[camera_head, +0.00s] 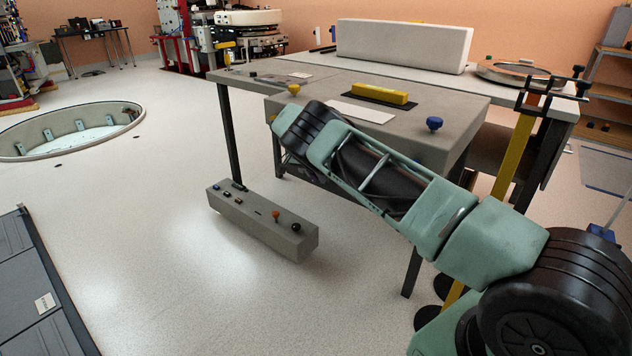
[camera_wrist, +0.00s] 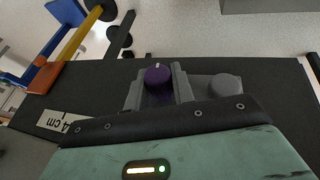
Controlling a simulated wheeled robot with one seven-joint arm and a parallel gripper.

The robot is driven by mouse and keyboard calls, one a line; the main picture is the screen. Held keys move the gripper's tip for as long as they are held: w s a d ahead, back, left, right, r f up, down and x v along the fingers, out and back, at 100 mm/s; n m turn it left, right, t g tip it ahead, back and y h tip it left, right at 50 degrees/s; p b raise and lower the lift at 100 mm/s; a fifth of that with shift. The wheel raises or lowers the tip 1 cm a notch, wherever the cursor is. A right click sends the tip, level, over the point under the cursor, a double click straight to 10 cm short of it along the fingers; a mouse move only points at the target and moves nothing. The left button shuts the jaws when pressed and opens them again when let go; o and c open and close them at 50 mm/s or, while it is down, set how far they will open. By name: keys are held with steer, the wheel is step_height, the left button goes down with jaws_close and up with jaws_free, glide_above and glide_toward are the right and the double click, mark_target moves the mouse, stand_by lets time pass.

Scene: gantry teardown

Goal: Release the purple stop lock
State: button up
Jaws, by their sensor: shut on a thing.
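The purple stop lock (camera_wrist: 157,73) shows in the wrist view as a round purple knob with a small pale mark on its top edge. It sits on a dark flat face. My gripper (camera_wrist: 160,84) has its grey fingers on either side of the knob and is shut on it. The knob's lower part is hidden between the fingers and behind the gripper body. In the head view my arm reaches up to the left across the table front. My gripper and the purple lock cannot be made out there.
A grey round knob (camera_wrist: 226,86) stands just right of my fingers. A label (camera_wrist: 64,122) lies on the dark face. In the head view, a blue knob (camera_head: 434,123), a yellow knob (camera_head: 294,89) and a yellow bar (camera_head: 380,94) are on the grey block. A grey box (camera_head: 262,222) stands lower left.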

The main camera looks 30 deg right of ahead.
steer(key=shift+s+d+f, duration=0.1)
stand_by(0.4)
steer(key=o, duration=1)
steer(key=p+v, duration=0.2)
steer(key=v, duration=1.5)
steer(key=shift+r, duration=0.2)
